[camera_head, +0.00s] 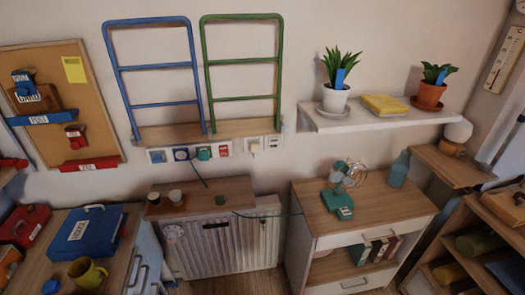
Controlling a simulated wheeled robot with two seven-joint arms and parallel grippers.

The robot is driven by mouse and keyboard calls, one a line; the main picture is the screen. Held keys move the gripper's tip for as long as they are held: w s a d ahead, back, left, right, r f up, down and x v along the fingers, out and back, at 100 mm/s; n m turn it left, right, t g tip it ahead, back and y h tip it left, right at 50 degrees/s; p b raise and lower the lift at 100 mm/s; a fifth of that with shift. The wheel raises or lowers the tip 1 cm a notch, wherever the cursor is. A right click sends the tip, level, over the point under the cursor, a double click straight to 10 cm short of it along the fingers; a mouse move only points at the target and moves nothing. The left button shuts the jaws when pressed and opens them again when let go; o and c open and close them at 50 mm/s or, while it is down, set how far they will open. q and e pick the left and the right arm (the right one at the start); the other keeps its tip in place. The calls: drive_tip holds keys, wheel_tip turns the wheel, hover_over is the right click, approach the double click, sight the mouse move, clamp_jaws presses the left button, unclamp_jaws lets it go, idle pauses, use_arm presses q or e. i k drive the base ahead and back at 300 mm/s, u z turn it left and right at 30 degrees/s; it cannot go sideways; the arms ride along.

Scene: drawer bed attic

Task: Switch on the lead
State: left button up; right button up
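A row of white sockets and switches (190,153) is fixed to the wall below the two towel-rail-like frames. A blue round fitting (181,154) and a green plug (204,153) sit in it, with a small red-marked unit (223,150) at its right. A dark cable (198,172) hangs from the green plug down toward the radiator shelf. A thin cable (265,215) runs on to a teal desk fan (340,197) on the wooden cabinet. Whether any switch is on is too small to tell. Neither of my grippers is in view.
A radiator (220,250) with a wooden top (185,200) holding two small cups stands below the sockets. A blue case (85,232) and a yellow mug (86,272) sit on the left cabinet. A wall shelf (365,120) holds potted plants. A teal bottle (398,170) stands beside the fan.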

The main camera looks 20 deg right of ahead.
sight(223, 149)
drive_tip(key=z, duration=0.05)
drive_tip(key=i, duration=0.4)
drive_tip(key=z, duration=0.15)
drive_tip(key=k, duration=0.7)
drive_tip(key=z, duration=0.35)
drive_tip(key=i, duration=0.35)
drive_tip(key=z, duration=0.7)
drive_tip(key=i, duration=1.3)
drive_tip(key=u, duration=0.95)
